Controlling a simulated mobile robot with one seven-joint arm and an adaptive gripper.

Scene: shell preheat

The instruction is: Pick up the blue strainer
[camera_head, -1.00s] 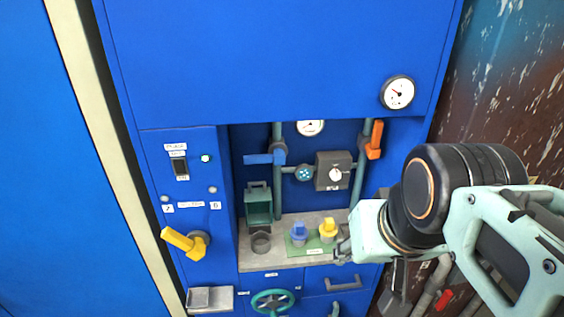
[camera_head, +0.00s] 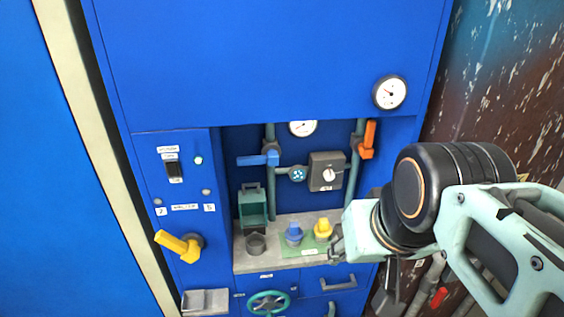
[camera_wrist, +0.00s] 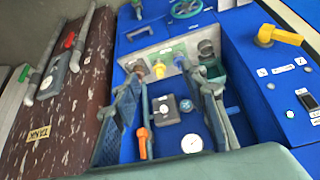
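The blue strainer (camera_head: 294,233) stands on a small green mat (camera_head: 312,250) on the grey shelf of the blue cabinet. The yellow strainer (camera_head: 323,229) stands just right of it. My gripper (camera_head: 338,243) is right of both in the head view, its fingers partly hidden by my wrist. In the wrist view my gripper (camera_wrist: 163,72) is open, with fingers wide apart and nothing held. The blue strainer (camera_wrist: 179,63) and yellow strainer (camera_wrist: 159,70) show beyond the fingertips, the blue one towards the right finger.
A dark round cup (camera_head: 256,244) and a green open box (camera_head: 253,206) stand left of the strainers. Pipes with a blue lever (camera_head: 258,159) and an orange lever (camera_head: 368,138) are behind. A yellow handle (camera_head: 179,245) juts out at left. A rusty wall (camera_head: 500,80) borders the right.

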